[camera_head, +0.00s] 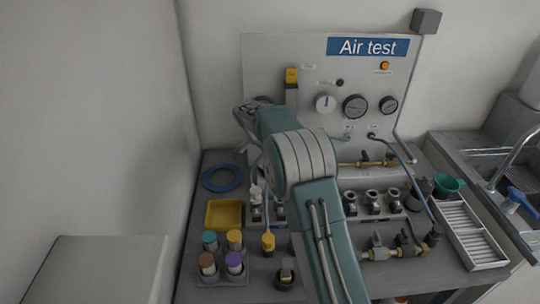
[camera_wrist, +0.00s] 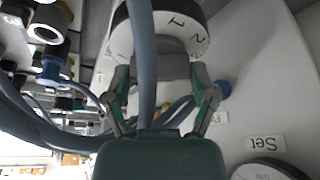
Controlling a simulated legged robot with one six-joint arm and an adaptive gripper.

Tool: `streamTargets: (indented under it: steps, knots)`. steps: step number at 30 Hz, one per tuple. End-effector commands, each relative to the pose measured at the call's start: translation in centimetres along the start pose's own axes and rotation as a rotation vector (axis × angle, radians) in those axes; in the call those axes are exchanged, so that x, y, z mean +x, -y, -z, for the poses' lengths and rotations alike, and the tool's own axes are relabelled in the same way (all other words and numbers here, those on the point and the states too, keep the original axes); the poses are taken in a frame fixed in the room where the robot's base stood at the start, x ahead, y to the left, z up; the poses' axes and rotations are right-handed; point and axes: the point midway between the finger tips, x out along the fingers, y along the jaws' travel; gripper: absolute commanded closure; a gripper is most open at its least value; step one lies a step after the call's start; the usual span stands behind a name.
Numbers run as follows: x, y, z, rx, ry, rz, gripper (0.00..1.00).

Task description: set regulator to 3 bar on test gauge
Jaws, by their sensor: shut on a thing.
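In the wrist view, my gripper (camera_wrist: 163,72) has its two fingers on either side of a grey grip bar (camera_wrist: 168,46) on a round regulator dial. The white dial face (camera_wrist: 197,40) shows the figures 1 and 2. A grey-blue hose crosses in front of the dial and hides part of it. In the head view, my arm hides the fingertips and most of what they hold.
The panel (camera_head: 270,55) has an "Air test" sign and a yellow-topped valve (camera_head: 291,76). On the bench are a yellow tray (camera_head: 210,216), a blue hose coil (camera_head: 221,166), several capped bottles and brass fittings. A "Set" label (camera_wrist: 265,143) lies beside a gauge in the wrist view.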

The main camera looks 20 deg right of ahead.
Motion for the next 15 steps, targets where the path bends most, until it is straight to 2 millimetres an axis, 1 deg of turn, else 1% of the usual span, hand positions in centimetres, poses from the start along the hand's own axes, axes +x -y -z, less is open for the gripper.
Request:
streamTargets:
  steps: [1,6,15]
  knots:
    - [0.25,0.12,-0.36,0.027,0.005,-0.013,0.73]
    - [0.25,0.12,-0.37,0.117,0.005,-0.051,0.73]
    - [0.23,0.17,-0.37,0.198,0.006,-0.083,0.73]
